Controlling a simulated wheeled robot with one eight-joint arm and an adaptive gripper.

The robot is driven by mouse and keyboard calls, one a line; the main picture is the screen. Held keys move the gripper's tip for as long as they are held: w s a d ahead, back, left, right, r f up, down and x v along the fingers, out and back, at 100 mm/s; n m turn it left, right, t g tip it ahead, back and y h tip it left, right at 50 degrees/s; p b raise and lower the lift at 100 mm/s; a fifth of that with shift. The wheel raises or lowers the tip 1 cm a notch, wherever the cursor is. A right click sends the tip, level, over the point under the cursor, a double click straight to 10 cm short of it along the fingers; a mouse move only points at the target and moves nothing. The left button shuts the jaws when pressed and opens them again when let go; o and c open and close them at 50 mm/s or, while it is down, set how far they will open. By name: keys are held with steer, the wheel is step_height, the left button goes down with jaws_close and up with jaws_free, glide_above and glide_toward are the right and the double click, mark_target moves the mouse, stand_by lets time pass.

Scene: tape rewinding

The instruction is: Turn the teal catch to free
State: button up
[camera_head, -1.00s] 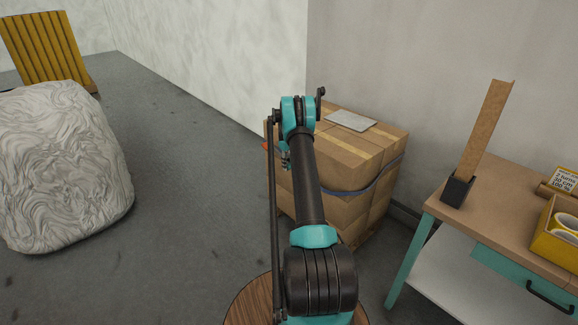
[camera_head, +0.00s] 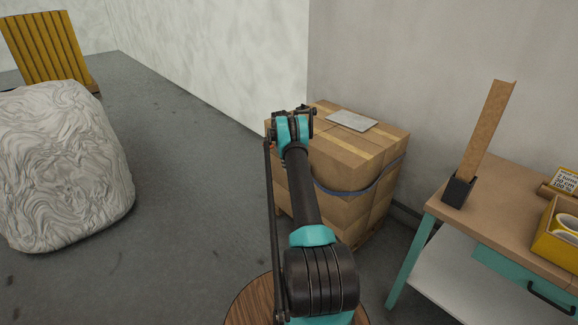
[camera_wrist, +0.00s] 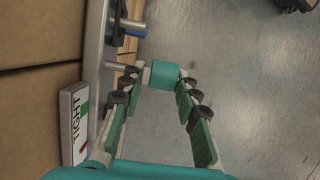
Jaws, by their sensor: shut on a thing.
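A white label (camera_wrist: 74,115) reading TIGHT, with green and red marks, sits beside the plate. In the head view my arm's end hides the catch and the gripper.
The stacked cardboard boxes (camera_head: 360,165) stand against the wall, with a blue strap (camera_head: 345,192) around them. A workbench (camera_head: 510,185) with a yellow bin (camera_head: 555,240) stands at right. A large wrapped bundle (camera_head: 60,165) stands at left; the floor between is clear.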

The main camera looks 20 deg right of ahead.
steer(key=o, duration=1)
steer(key=shift+a+f, duration=0.1)
steer(key=shift+a, duration=0.4)
steer(key=shift+d, duration=0.2)
steer(key=v, duration=1.2)
steer(key=shift+c, duration=0.6)
